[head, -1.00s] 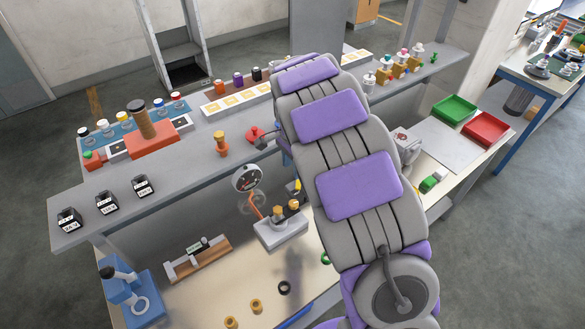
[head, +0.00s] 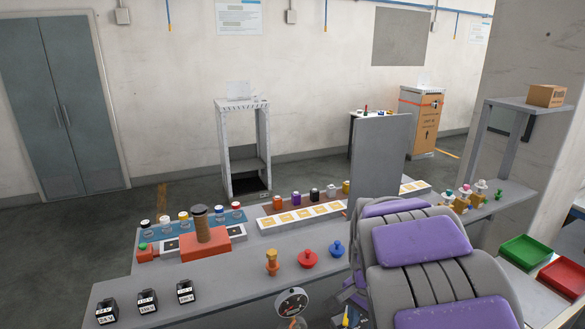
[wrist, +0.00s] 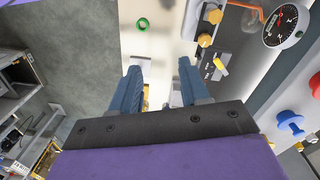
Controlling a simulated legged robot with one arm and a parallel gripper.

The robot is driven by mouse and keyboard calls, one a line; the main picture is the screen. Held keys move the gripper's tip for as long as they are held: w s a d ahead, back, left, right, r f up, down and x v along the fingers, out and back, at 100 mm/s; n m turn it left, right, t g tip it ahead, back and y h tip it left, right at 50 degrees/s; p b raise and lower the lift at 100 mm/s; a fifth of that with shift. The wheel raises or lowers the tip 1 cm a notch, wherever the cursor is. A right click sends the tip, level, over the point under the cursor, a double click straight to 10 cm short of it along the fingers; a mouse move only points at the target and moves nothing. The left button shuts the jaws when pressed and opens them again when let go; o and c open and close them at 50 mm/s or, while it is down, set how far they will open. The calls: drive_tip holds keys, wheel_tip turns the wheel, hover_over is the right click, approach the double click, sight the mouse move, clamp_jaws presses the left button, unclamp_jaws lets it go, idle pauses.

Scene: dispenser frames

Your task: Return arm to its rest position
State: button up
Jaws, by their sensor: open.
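My arm, with purple pads and grey segments, fills the lower right of the head view and stands in front of the grey shelf (head: 240,275). My gripper (wrist: 158,85) shows in the wrist view as two blue fingers spread apart with nothing held between them. It points toward the pale bench surface (wrist: 165,40), clear of the parts there. In the head view the fingers are largely hidden behind the arm.
A red knob (head: 307,259) and a blue knob (head: 337,249) stand on the shelf beside my arm. A pressure gauge (head: 292,302) is below its front edge. A green tray (head: 526,251) and a red tray (head: 563,276) lie at right. Open floor (head: 60,225) is at left.

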drive_tip(key=s+a+f+n+g+b, duration=0.1)
drive_tip(key=s+n+b, duration=0.3)
drive_tip(key=s, duration=2.4)
drive_tip(key=f+n, duration=0.1)
drive_tip(key=n, duration=0.5)
drive_tip(key=shift+s+a, duration=0.2)
drive_tip(key=shift+a, duration=0.05)
